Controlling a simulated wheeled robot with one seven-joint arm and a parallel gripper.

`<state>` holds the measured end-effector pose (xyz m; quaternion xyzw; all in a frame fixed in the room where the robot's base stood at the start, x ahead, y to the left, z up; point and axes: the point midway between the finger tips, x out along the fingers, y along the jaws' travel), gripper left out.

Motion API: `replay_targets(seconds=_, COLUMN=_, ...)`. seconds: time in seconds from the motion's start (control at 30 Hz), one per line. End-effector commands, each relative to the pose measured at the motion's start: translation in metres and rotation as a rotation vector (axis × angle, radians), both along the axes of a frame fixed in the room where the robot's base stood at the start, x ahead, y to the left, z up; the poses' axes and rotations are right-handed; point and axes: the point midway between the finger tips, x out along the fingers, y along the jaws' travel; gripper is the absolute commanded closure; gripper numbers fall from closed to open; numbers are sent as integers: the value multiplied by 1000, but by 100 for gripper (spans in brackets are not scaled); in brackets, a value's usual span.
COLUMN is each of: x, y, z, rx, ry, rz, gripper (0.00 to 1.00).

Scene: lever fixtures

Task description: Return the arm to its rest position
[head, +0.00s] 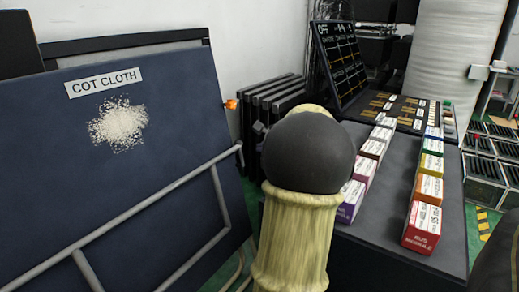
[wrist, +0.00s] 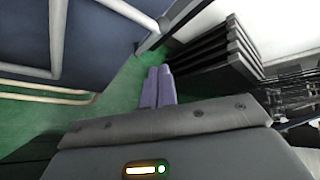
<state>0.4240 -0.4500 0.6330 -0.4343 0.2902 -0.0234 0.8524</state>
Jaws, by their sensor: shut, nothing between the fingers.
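My gripper (wrist: 158,88) shows in the wrist view as two purple-grey fingers side by side, pressed together with nothing between them. It points out over green floor, apart from anything around it. In the head view my arm, with a pale yellow link and a dark rounded joint (head: 308,152), rises in the middle, and the gripper is not visible there.
A dark blue panel (head: 60,160) labelled COT CLOTH, with grey tubes, stands at left. A dark table (head: 385,225) at right carries two rows of coloured boxes (head: 422,226) and a black board (head: 350,62). Dark stacked panels (head: 272,105) stand behind my arm.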

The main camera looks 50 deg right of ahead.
Motion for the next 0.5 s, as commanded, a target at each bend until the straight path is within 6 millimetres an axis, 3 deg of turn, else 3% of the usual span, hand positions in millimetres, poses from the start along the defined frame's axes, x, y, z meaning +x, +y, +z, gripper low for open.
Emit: replay_targets(seconds=0.5, x=4, y=6, z=0, rx=1, ry=1, rz=13, gripper=100)
